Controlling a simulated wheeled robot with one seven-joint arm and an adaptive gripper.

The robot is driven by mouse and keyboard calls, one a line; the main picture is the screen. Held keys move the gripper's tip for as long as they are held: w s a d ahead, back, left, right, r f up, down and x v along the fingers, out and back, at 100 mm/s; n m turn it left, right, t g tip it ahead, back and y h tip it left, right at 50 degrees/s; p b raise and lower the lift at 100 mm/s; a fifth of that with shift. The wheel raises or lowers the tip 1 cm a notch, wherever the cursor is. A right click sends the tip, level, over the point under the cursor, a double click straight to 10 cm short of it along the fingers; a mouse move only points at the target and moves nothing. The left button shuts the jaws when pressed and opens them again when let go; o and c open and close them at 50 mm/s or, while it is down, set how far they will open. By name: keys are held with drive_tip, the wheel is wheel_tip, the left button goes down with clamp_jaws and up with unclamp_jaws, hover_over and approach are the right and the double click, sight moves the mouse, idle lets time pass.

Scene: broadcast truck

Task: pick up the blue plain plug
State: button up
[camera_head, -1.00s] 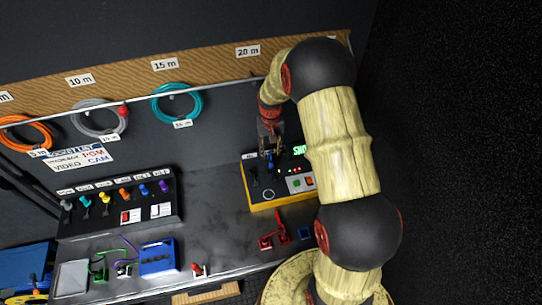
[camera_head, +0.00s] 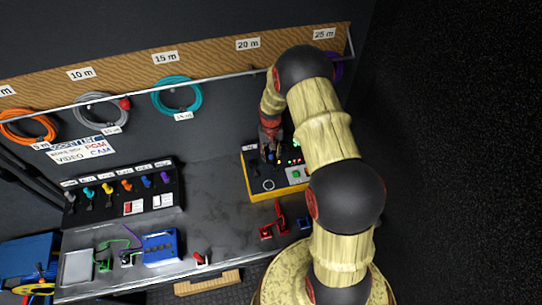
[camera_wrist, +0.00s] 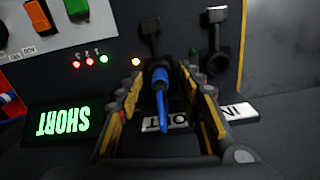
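The blue plug (camera_wrist: 161,85) sits in a socket on the sloped panel of the yellow-edged tester box (camera_head: 254,187), by a white label partly hidden behind it. My gripper (camera_wrist: 165,92) is open, with one finger on each side of the plug. A gap shows between the plug and each finger. In the head view my gripper (camera_head: 270,150) is over the left part of the box, and the plug is mostly hidden there.
Beside the plug are black flip caps (camera_wrist: 151,38) and a lit green SHORT display (camera_wrist: 63,121). A black panel with several coloured plugs (camera_head: 125,186) stands at left. Red pieces (camera_head: 281,222) lie in front of the box. The bench between is clear.

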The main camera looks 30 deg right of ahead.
drive_tip(key=c, duration=0.4)
clamp_jaws()
